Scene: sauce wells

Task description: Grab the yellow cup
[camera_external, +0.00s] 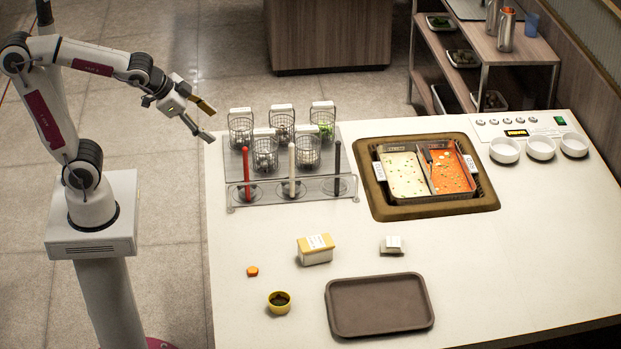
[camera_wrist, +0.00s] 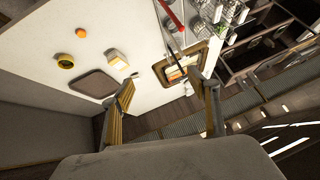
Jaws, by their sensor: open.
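The yellow cup (camera_external: 279,302) is small and round, with something dark inside. It stands near the front left of the white counter, left of the brown tray. It also shows in the wrist view (camera_wrist: 65,61) at the upper left. My gripper (camera_external: 208,122) is raised beyond the counter's left edge, well apart from the cup. Its two fingers are spread, with nothing visible between them. In the wrist view the fingers (camera_wrist: 165,108) stand wide apart.
A brown tray (camera_external: 380,305), a yellow-topped box (camera_external: 316,249), a small white block (camera_external: 391,245) and an orange piece (camera_external: 252,271) lie near the cup. Wire baskets and upright-handled tools (camera_external: 291,170) stand behind. A two-part sauce well (camera_external: 377,199) and white bowls (camera_external: 540,148) are farther right.

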